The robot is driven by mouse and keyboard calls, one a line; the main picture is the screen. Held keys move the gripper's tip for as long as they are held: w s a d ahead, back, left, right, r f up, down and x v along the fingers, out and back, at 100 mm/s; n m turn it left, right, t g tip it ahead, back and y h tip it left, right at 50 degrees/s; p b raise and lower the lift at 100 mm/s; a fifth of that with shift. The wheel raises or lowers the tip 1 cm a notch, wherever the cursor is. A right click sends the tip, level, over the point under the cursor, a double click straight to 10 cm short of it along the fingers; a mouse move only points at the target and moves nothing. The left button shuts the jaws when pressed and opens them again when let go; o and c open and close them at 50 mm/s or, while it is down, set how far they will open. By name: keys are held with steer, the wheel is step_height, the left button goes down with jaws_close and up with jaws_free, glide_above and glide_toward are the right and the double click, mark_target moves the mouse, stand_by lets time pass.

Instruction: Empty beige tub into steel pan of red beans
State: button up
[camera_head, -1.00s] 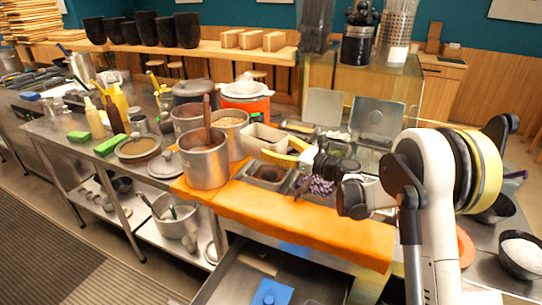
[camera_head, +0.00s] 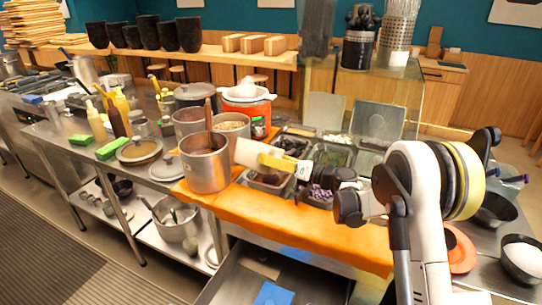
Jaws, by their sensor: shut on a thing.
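My gripper (camera_head: 270,160), with yellow fingers, is shut on the beige tub (camera_head: 249,153). It holds the tub tilted, with a pale flat side toward the camera; its opening and contents are hidden. The tub is just right of the tall steel pot and above the row of topping pans. A small steel pan (camera_head: 267,189) with dark reddish-brown contents, likely the red beans, sits below and slightly right of the tub. Its far part is partly covered by the tub and gripper. I cannot tell whether anything is falling from the tub.
A tall steel pot (camera_head: 205,165) with a wooden handle stands close left of the tub. A pan of purple pieces (camera_head: 319,195) lies right of the bean pan. An orange cloth (camera_head: 300,226) covers the counter front. Another pot (camera_head: 231,125) stands behind.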

steer(key=shift+w+m, duration=0.15)
steer(key=shift+m, duration=0.85)
steer(key=m, duration=0.1)
steer(key=f+m, duration=0.1)
steer(key=m+b, duration=0.1)
steer(key=shift+w+d+f, duration=0.15)
steer(key=shift+w+d, duration=0.1)
steer(key=m, duration=0.1)
steer(key=w+f+m+b, duration=0.1)
steer(key=m, duration=0.2)
steer(key=shift+w+d+f+b, duration=0.2)
steer(key=shift+d+f+b, duration=0.15)
steer(key=shift+w+d+f+m, duration=0.15)
steer(key=shift+w+f+m, duration=0.2)
steer(key=shift+m, duration=0.65)
steer(key=m, duration=0.1)
steer(key=w+m, duration=0.1)
steer(key=m, duration=0.1)
steer(key=shift+d+r, duration=0.15)
steer(key=shift+d, duration=0.15)
steer(key=shift+m, duration=1)
